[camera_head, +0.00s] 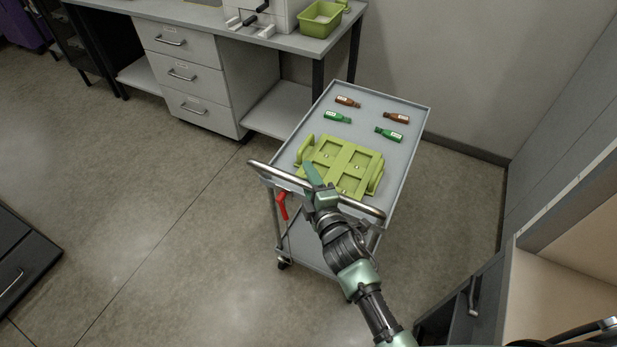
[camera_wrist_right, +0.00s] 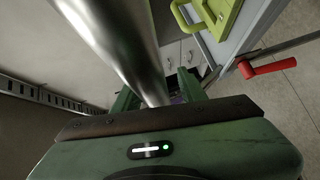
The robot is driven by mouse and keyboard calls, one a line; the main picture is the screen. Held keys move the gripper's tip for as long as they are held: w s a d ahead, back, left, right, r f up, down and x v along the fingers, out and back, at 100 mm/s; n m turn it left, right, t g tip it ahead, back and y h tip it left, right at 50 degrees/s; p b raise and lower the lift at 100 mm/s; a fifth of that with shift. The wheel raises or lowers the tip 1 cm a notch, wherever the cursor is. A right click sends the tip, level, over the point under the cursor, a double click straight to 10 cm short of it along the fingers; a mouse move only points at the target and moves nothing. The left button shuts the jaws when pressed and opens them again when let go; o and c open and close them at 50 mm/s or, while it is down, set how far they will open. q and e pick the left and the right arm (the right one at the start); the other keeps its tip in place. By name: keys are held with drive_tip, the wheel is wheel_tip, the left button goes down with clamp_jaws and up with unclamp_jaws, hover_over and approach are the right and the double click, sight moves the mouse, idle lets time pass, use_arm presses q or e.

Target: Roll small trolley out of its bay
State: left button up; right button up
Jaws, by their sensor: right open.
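The small grey trolley (camera_head: 405,108) stands on the floor between a bench and a pale wall. Its metal push handle (camera_head: 268,172) runs across the near end, with a red lever (camera_head: 282,205) below it on the left. My right gripper (camera_head: 318,180) is at the handle, near its middle. In the right wrist view the handle bar (camera_wrist_right: 125,40) runs down between the open fingers of the gripper (camera_wrist_right: 158,95); whether they touch it I cannot tell. The red lever (camera_wrist_right: 265,68) also shows there. My left gripper is not in view.
A green tray with raised handles (camera_head: 345,160) and several small brown and green bottles (camera_head: 396,118) lie on the trolley top. A drawer bench (camera_head: 185,72) stands to the left behind, cabinets (camera_head: 480,300) to the right. The floor (camera_head: 150,220) left of the trolley is clear.

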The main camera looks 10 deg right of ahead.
drive_tip(key=b+v, duration=0.1)
drive_tip(key=v, duration=0.6)
drive_tip(key=shift+s, duration=0.4)
drive_tip(key=shift+d, duration=0.1)
idle(0.7)
